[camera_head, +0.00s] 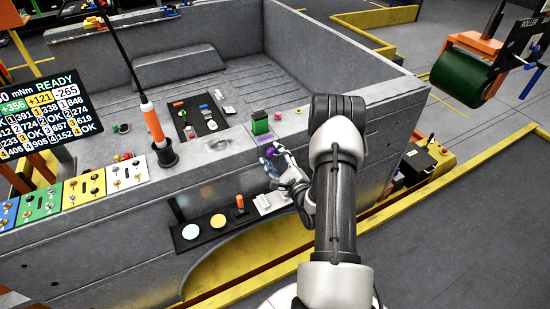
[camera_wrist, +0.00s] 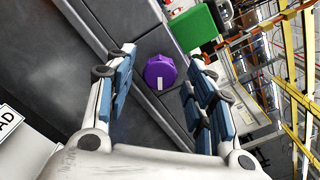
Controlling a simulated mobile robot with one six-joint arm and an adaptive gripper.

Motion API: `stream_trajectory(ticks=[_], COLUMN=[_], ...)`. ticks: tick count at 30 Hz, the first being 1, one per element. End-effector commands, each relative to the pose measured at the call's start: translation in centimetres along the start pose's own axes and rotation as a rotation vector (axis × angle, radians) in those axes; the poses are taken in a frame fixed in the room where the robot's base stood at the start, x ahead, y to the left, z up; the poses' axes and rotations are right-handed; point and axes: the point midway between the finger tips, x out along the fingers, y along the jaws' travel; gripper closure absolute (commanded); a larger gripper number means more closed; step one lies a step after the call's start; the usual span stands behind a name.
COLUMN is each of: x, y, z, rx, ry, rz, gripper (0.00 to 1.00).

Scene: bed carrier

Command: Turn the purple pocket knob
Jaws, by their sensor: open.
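The purple pocket knob (camera_wrist: 160,73) is a faceted knob with a small white mark on its face. My gripper (camera_wrist: 160,85) is open, with blue pads on both fingers and nothing held. In the head view my gripper (camera_head: 274,160) is at the bed's outer side wall, just below the green block. A small part of the purple knob (camera_head: 270,153) shows by the fingertips there; the rest is hidden by the gripper.
A green block (camera_head: 260,122) stands on the ledge just above, and also shows in the wrist view (camera_wrist: 194,27). Below is a black shelf (camera_head: 203,240) with round buttons and an orange handle (camera_head: 240,202). Colored switch panels (camera_head: 83,190) line the ledge.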

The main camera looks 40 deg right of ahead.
Motion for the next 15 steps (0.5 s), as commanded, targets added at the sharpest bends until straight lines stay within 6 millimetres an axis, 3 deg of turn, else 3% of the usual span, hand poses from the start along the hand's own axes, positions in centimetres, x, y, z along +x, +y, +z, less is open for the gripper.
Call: stream_trajectory(ticks=[4,15], x=[-0.01,-0.04], y=[-0.01,-0.01], z=[0.01,0.01], rx=[0.000,-0.001], ry=[0.000,0.000], rz=[0.000,0.000], gripper=[0.52,0.76])
